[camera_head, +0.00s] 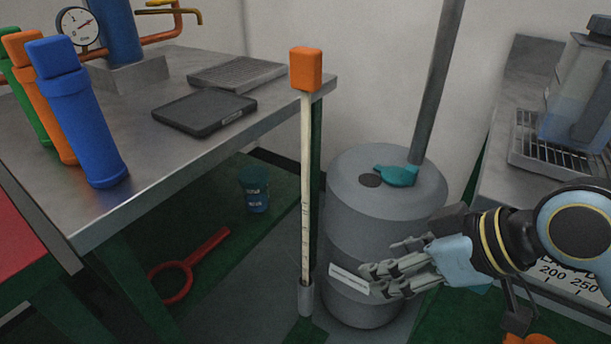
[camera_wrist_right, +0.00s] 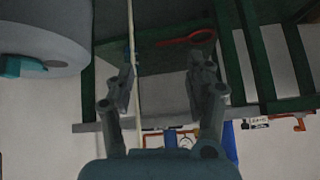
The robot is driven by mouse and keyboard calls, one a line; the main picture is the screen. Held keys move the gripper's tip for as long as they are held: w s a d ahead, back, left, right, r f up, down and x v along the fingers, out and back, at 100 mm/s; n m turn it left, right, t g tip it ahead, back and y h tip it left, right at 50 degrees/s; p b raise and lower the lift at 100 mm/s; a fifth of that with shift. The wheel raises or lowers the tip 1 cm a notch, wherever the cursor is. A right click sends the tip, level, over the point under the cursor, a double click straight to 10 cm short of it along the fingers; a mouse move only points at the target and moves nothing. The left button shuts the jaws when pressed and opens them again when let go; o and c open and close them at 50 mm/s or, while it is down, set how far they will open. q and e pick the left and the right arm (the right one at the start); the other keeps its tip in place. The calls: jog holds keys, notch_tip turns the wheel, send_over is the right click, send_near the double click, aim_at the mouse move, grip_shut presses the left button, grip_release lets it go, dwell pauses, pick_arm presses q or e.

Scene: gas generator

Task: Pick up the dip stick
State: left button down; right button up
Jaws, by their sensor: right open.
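The dip stick (camera_head: 306,190) is a long thin pale rod with marks along it and an orange block handle (camera_head: 306,69) on top. It stands upright by the corner of the left table, its lower end in a small grey sleeve (camera_head: 305,299). My right gripper (camera_head: 384,279) is open and empty, to the right of the rod's lower part and apart from it. In the right wrist view the rod (camera_wrist_right: 136,100) runs between the open fingers (camera_wrist_right: 162,72), closer to the left one. Its handle is not clear there. My left gripper is not in view.
A grey drum (camera_head: 365,230) with a teal cap (camera_head: 397,175) and a pipe stands behind my right gripper. The metal table (camera_head: 150,150) holds blue, orange and green cylinders and a dark flat scale (camera_head: 205,112). A red ring-ended tool (camera_head: 190,268) lies below.

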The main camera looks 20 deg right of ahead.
jog(key=w+a+r+n+t+y, duration=0.2)
jog(key=w+r+y, duration=0.25)
jog(key=r, duration=0.35)
jog(key=t+y, duration=0.2)
jog(key=t, duration=0.4)
send_near(319, 55)
jog(key=w, duration=0.2)
jog(key=shift+g, duration=0.3)
jog(key=x, duration=0.3)
jog(key=p+x, duration=0.1)
jog(key=x, duration=0.3)
jog(key=p+x, duration=0.1)
jog(key=x, duration=0.2)
jog(key=shift+a+r, duration=0.2)
jog(key=shift+a, duration=0.4)
grip_shut()
